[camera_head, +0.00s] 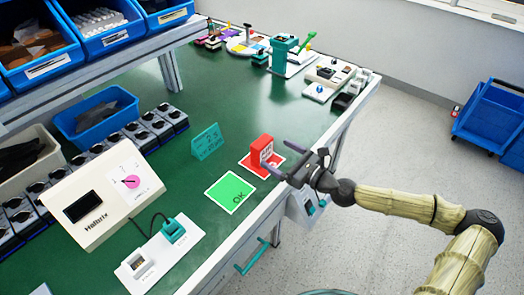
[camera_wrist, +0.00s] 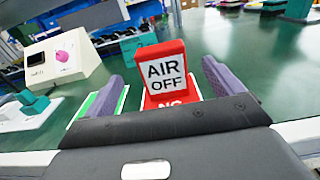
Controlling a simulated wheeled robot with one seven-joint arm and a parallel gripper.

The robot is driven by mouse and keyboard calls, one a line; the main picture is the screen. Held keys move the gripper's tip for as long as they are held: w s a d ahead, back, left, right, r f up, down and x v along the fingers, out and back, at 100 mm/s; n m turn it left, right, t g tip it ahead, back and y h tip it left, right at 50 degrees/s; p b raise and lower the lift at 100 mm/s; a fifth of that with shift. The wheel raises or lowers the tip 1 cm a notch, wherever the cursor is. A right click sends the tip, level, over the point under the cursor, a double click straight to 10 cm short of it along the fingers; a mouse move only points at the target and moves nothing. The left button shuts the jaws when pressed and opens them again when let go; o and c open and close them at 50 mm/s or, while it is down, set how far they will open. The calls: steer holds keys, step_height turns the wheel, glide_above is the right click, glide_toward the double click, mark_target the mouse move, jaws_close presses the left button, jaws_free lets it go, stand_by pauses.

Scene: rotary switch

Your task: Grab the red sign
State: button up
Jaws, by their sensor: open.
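The red sign (camera_head: 262,150) is a small upright block on the green table, standing on a red card with a white border (camera_head: 270,167). In the wrist view the red sign (camera_wrist: 165,75) shows a white face reading "AIR OFF", and the red card (camera_wrist: 170,102) shows part of the word "NO". My gripper (camera_head: 281,158) is open at the table's front edge, just right of the sign in the head view. In the wrist view its two purple fingers (camera_wrist: 163,86) appear to the left and right of the sign, with gaps to both.
A green "OK" card (camera_head: 230,192) lies left of the sign. A teal sign (camera_head: 207,142) stands behind it. A box with a pink rotary knob (camera_head: 131,181) is at the left. Several devices sit at the far end. The table between is clear.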

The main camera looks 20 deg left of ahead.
mark_target(257, 141)
steer(key=shift+x, duration=2)
steer(key=shift+a, duration=0.1)
steer(key=x, duration=0.5)
steer(key=shift+w+r+p, duration=0.1)
steer(key=shift+r+p, duration=0.1)
steer(key=shift+p, duration=0.15)
steer(key=shift+c, duration=0.2)
steer(key=c, duration=1.1)
